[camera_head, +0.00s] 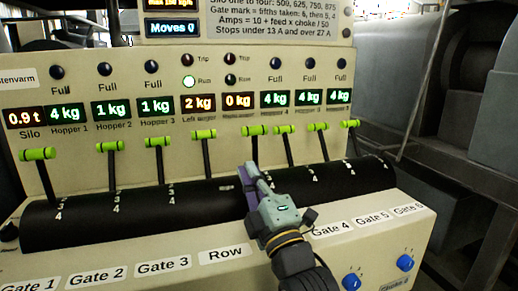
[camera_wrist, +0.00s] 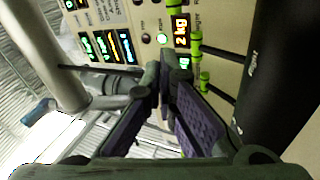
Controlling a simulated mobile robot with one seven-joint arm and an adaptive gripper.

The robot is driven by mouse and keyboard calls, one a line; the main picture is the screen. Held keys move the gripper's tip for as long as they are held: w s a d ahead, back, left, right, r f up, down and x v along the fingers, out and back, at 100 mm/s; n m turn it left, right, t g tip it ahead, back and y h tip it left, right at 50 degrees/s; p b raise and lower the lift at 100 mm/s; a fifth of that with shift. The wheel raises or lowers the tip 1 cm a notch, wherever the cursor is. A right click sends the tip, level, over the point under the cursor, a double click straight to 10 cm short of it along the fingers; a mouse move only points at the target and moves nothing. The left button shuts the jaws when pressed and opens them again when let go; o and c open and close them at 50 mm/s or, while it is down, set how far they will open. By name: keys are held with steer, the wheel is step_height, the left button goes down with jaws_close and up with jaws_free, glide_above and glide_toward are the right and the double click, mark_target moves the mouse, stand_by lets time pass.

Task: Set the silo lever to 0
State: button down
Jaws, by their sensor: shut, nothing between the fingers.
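A row of levers with bright green handles rises from the black drum (camera_head: 140,205) across the console. The leftmost lever (camera_head: 38,154) stands under the Silo display (camera_head: 27,118), which reads 0.9 t. Its shaft leans up and back from the drum, near a printed 4. I cannot tell its exact setting. My gripper (camera_head: 248,178) is shut and empty at the middle of the drum, close to a middle lever (camera_head: 254,130) and far right of the leftmost one. In the wrist view the fingertips (camera_wrist: 164,72) are close together, with green handles (camera_wrist: 196,44) to their right.
Other levers (camera_head: 110,147) stand between the leftmost one and my gripper, and several more are to its right. Gate labels (camera_head: 97,276) and blue knobs (camera_head: 405,262) are on the front ledge. In the wrist view a grey post (camera_wrist: 45,60) rises at left.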

mark_target(257, 135)
steer(key=d+f+h, duration=0.2)
steer(key=d+f, duration=0.1)
steer(key=d, duration=0.2)
steer(key=p+x, duration=0.2)
steer(key=x, duration=0.2)
steer(key=p+x, duration=0.2)
steer(key=x, duration=0.3)
steer(key=p+x, duration=0.3)
steer(key=x, duration=0.2)
steer(key=shift+w+d+r, duration=0.15)
steer(key=shift+d, duration=0.15)
steer(key=shift+w, duration=0.1)
steer(key=shift+w+d+h+b, duration=0.15)
steer(key=shift+w+h+b, duration=0.05)
steer(key=shift+h+b, duration=0.1)
